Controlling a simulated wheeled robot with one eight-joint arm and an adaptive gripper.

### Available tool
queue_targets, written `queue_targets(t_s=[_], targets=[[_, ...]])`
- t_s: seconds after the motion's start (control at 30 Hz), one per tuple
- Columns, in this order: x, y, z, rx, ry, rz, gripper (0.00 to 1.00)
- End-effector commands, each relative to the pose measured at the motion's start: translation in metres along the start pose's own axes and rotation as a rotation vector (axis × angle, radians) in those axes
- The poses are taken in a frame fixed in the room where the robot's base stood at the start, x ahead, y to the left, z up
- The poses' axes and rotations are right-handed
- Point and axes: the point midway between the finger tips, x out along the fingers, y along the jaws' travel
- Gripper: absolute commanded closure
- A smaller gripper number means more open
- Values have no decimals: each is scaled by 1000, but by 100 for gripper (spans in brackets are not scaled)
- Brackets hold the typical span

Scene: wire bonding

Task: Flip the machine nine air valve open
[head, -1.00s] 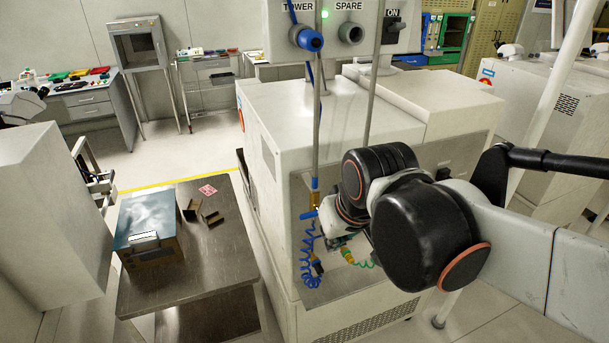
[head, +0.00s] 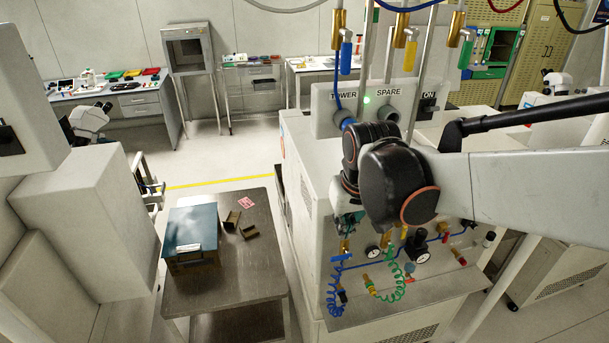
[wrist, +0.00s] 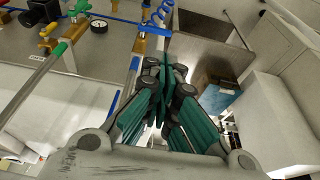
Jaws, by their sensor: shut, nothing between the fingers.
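My gripper (head: 348,222) is shut and empty, beside the front panel of the pale machine. Its teal fingers come together in the wrist view (wrist: 165,75). A brass valve fitting (head: 345,246) with blue parts sits just below the gripper, above a coiled blue hose (head: 333,291). The brass fitting shows past the fingers in the wrist view (wrist: 138,46), with the blue coil (wrist: 160,14) beyond it. I cannot tell whether the fingers touch it, nor how its lever is turned. No label reading nine is legible.
Overhead hang brass valves with a blue handle (head: 346,58) and a yellow handle (head: 410,56). A metal table (head: 225,300) with a blue-topped box (head: 192,228) stands left of the machine.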

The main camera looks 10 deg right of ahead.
Motion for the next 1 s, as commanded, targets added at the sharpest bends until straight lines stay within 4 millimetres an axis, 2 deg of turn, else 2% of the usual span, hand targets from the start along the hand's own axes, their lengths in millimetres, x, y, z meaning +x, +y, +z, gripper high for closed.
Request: queue_targets(t_s=[0.3, 0.43, 0.8, 1.0], targets=[[1, 0, 0, 0, 0, 0, 100], [9, 0, 0, 0, 0, 0, 100], [66, 0, 0, 0, 0, 0, 100], [90, 0, 0, 0, 0, 0, 100]])
